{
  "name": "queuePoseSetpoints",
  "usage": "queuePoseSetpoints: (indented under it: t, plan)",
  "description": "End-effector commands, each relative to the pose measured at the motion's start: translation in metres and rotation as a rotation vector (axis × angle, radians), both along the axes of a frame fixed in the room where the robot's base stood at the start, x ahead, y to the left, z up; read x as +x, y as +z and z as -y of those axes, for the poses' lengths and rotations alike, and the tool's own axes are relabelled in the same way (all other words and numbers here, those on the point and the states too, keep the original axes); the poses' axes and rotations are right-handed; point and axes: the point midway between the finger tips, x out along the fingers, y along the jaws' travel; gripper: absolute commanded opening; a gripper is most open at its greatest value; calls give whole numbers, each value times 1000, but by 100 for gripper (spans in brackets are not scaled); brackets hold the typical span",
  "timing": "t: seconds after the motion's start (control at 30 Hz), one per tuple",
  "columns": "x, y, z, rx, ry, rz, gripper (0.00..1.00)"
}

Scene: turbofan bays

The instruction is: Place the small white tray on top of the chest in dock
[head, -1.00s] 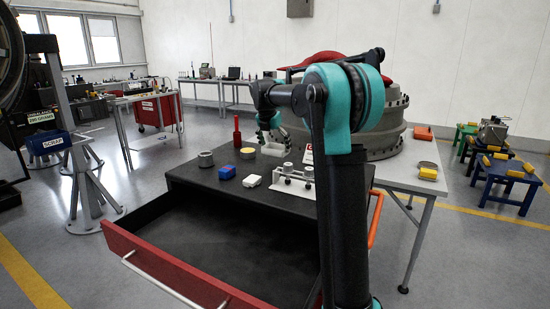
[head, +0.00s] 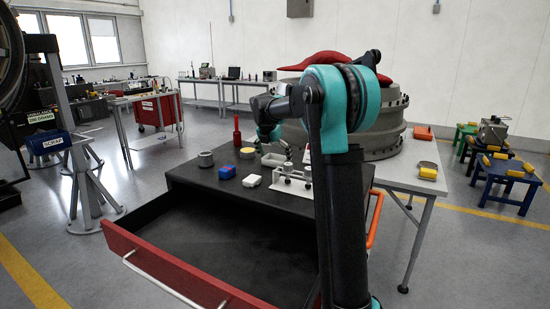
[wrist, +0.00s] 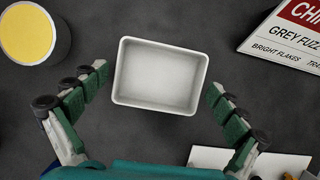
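The small white tray (head: 273,160) sits upright on the dark top of the chest (head: 225,184), behind the white block. In the wrist view the empty tray (wrist: 160,75) lies flat on the dark surface. My gripper (head: 268,133) is above and behind it in the head view. In the wrist view my gripper (wrist: 157,82) is open, one finger on each side of the tray, with a gap on both sides. The chest's red-fronted drawer (head: 175,268) is pulled open and looks empty.
A yellow-topped round can (head: 248,153), grey ring (head: 205,158), blue block (head: 227,172), white block (head: 251,181) and white fixture (head: 292,182) stand around the tray. A lettered sign (wrist: 290,35) is close on its right. A red bottle (head: 237,132) stands at the back.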

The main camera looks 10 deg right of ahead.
Motion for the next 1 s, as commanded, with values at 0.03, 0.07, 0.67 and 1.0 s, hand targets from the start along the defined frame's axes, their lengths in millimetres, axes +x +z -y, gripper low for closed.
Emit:
queuePoseSetpoints:
  t: [0.03, 0.07, 0.67, 1.0]
  plan:
    - [0, 0, 0, 0, 0, 0, 100]
    - [0, 0, 0, 0, 0, 0, 100]
    - [-17, 51, -12, 0, 2, 0, 100]
    - [-34, 103, -25, 0, 1, 0, 100]
